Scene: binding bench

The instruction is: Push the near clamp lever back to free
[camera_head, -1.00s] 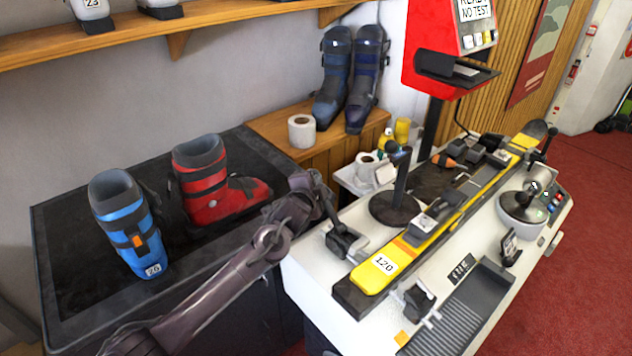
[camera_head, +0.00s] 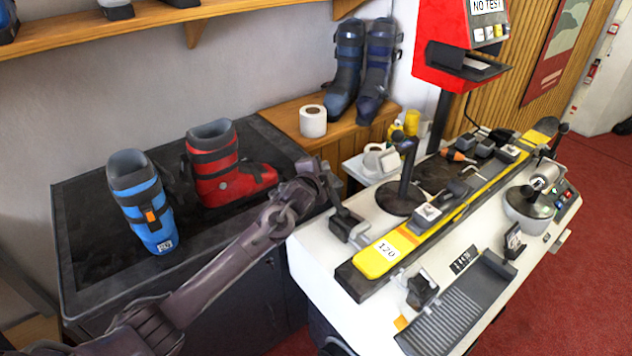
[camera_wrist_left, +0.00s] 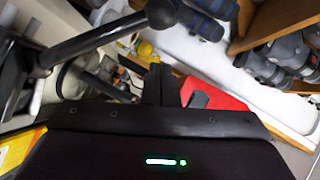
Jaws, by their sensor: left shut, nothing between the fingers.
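The near clamp lever (camera_head: 333,190) is a dark bar rising from the black clamp block (camera_head: 350,226) beside the near end of the yellow ski (camera_head: 405,243). It leans up and left in the head view. In the left wrist view the lever (camera_wrist_left: 100,38) runs close across the upper left to its round knob (camera_wrist_left: 160,13). My left gripper (camera_head: 316,170) is at the lever's upper end; its shut, empty fingers (camera_wrist_left: 165,85) point past the knob. Whether they touch the lever I cannot tell. My right gripper is not in view.
A round-based post (camera_head: 401,197) stands just right of the lever. A second black clamp block (camera_head: 422,289) is across the ski. A blue boot (camera_head: 145,205) and a red boot (camera_head: 220,170) stand on the dark bench. A tape roll (camera_head: 313,121) is behind.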

